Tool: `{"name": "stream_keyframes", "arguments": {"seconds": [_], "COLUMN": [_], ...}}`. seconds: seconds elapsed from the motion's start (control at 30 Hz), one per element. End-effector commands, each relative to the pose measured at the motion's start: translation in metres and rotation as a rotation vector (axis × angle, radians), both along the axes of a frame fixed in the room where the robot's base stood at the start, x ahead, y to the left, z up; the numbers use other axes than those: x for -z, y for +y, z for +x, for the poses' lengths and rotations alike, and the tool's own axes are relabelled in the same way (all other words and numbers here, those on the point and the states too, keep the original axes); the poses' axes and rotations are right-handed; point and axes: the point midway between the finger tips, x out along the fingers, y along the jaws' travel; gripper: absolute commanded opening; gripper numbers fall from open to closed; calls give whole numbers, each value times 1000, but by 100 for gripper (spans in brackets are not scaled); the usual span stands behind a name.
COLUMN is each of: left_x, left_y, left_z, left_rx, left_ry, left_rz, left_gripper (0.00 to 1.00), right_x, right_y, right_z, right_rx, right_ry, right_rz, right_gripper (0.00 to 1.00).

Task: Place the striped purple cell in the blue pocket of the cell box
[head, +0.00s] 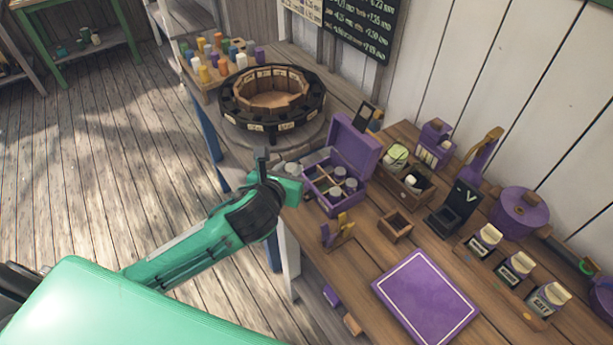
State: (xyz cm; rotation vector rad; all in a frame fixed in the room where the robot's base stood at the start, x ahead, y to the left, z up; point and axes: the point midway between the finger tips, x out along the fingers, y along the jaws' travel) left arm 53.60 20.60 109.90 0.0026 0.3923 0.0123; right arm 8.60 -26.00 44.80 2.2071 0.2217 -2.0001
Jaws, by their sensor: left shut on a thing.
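The cell box (360,150) is a small purple case with its lid open, standing on the wooden table. Its tray is split into pockets, and grey-topped cells (337,191) stand in some of them. I cannot make out the blue pocket. My left gripper (279,172) is at the left side of the box, near its front-left edge. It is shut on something. A grey round top (292,169) shows right by the jaws; I cannot tell whether it is the held thing. Stripes are not visible on any cell. My right gripper is not in view.
A round black carousel (272,119) stands behind the box. Right of the box are a wooden tray with jars (404,172), an empty small wooden box (396,225) and a dark stand (458,201). A purple mat (426,298) lies in front, bare.

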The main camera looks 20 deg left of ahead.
Motion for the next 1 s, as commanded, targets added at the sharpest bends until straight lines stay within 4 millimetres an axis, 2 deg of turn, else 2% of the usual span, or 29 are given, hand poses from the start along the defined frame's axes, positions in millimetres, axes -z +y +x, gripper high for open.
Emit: {"name": "stream_keyframes", "arguments": {"seconds": [0.03,0.3,0.5,0.63,0.77,0.87,1.0], "left_x": [-9,-47,-72,-80,-73,-53,-17], "left_y": [-1,-12,-19,-21,-22,-22,-22], "left_z": [15,79,110,119,121,120,120], "left_rx": [-3,5,15,18,21,21,19], "left_ry": [-7,-4,-2,0,5,9,10], "left_rz": [-1,-3,-6,-6,-8,-8,-8], "left_gripper": [4,4,4,4,4,4,4], "right_x": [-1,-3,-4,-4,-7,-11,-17], "right_y": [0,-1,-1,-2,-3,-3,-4], "right_z": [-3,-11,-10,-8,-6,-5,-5], "right_rx": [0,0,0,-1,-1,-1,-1], "right_ry": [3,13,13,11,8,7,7], "right_rz": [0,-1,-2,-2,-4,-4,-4], "right_gripper": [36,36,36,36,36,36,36]}}
